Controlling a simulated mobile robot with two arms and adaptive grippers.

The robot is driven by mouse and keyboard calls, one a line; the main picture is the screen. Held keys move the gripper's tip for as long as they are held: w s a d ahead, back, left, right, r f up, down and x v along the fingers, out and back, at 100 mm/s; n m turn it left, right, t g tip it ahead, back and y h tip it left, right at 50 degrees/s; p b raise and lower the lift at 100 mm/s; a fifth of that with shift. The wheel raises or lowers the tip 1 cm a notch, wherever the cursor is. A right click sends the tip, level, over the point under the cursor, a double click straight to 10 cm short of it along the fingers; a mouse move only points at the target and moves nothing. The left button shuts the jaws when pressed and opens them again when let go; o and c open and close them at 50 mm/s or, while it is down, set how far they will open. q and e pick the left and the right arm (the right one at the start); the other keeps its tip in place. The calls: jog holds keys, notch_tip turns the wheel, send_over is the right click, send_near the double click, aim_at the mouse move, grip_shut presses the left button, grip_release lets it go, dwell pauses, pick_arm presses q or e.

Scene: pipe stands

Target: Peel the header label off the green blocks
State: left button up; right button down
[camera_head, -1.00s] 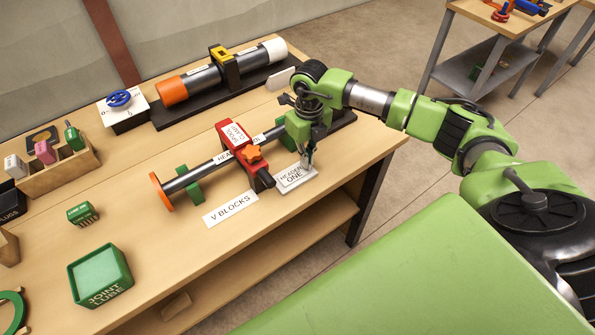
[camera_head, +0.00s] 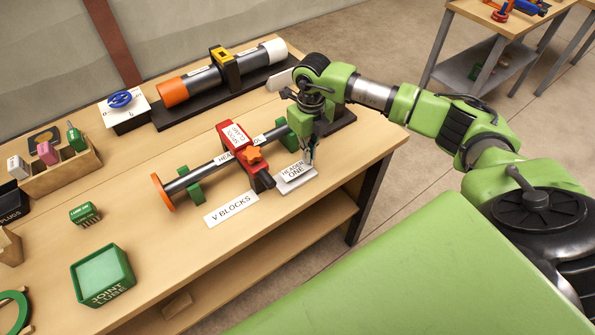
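A dark pipe (camera_head: 220,160) with an orange end flange lies across green V blocks (camera_head: 195,193). A white "HEADER ONE" card (camera_head: 293,173) sits on a small light stand (camera_head: 297,182) at the table's front edge, right of the clamp. My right gripper (camera_head: 309,160) points down at the card's upper right edge. Its fingertips are small, and I cannot tell whether they hold the card. My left gripper is not in view.
A "V BLOCKS" sign (camera_head: 231,210) lies in front of the pipe. A second pipe on a black stand (camera_head: 205,115) is behind. A joint lube box (camera_head: 103,275), a small green block (camera_head: 84,214) and a wooden rack (camera_head: 65,176) stand left. The left-middle tabletop is mostly clear.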

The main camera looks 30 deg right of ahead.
jog(key=shift+d+r+p, duration=0.2)
jog(key=shift+r+p, duration=0.15)
jog(key=shift+r, duration=0.4)
dwell(0.3)
notch_tip(320, 180, up, 5)
jog(key=p, duration=0.3)
dwell(0.3)
